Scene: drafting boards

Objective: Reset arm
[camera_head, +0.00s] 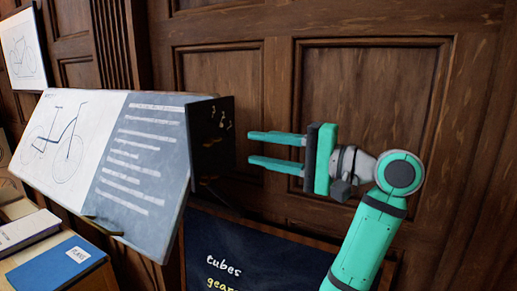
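My gripper (277,150) is raised in the middle of the view, its two teal fingers pointing left. The fingers are apart with nothing between them. The fingertips are close to the dark right end of the tilted drafting board (120,209); I cannot tell whether they touch it. My teal arm rises from the lower right, with its elbow-like joint at the right of the gripper.
The board carries a bicycle drawing (60,143) and a blue-grey text panel (145,150). A dark sign with lettering (270,258) is below. Books, one blue (55,264), lie at lower left. Wooden panelling (365,90) stands behind.

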